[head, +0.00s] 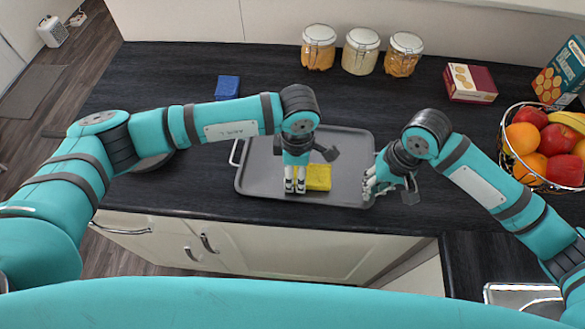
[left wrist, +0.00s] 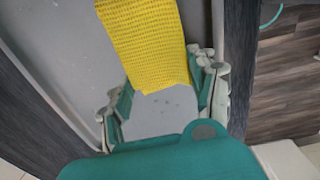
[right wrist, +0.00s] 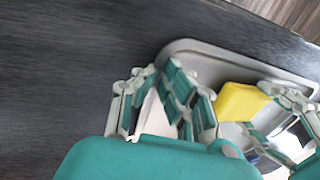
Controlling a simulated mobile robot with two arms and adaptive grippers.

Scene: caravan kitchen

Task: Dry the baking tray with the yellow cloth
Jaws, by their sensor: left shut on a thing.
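The grey baking tray (head: 345,150) lies flat on the dark worktop, with a pale handle at its left end. The yellow cloth (head: 319,177) is at the tray's front middle; it also shows in the left wrist view (left wrist: 143,40) and the right wrist view (right wrist: 240,101). My left gripper (head: 295,186) points down over the tray and is shut on the cloth's left part. My right gripper (head: 370,186) is at the tray's right end; its fingers (right wrist: 158,85) are close together by the rim. Whether they grip the tray's right end is unclear.
A blue sponge (head: 228,86) lies behind my left arm. Several jars, including one (head: 361,52), stand along the wall. A red box (head: 470,82) and a wire fruit basket (head: 545,150) are at the right. Worktop behind the tray is clear. A sink (head: 522,296) is at lower right.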

